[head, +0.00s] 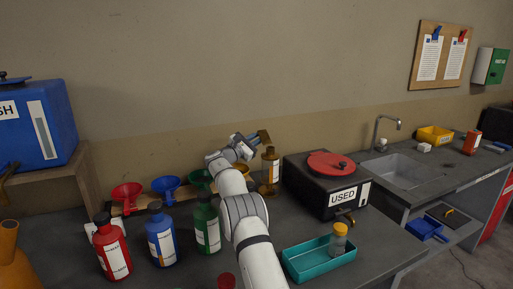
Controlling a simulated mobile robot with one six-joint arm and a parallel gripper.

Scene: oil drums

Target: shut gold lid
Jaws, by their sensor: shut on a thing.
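A gold-brown bottle (270,172) with a pale label stands on the dark worktop near the wall, left of the black box. My gripper (259,138) is at the top of this bottle, reaching in from the left. It is shut on a small gold-brown piece (264,136), which looks like the gold lid. The piece is just above the bottle's neck; I cannot tell whether it touches the neck. My arm hides part of the gold funnel (242,171) and the rack behind it.
Red (111,248), blue (160,236) and green (207,226) bottles stand at the left before matching funnels. The black box marked USED (325,193) is close on the right. A teal tray (300,267) holds a yellow-capped jar (338,241). A sink (398,172) is further right.

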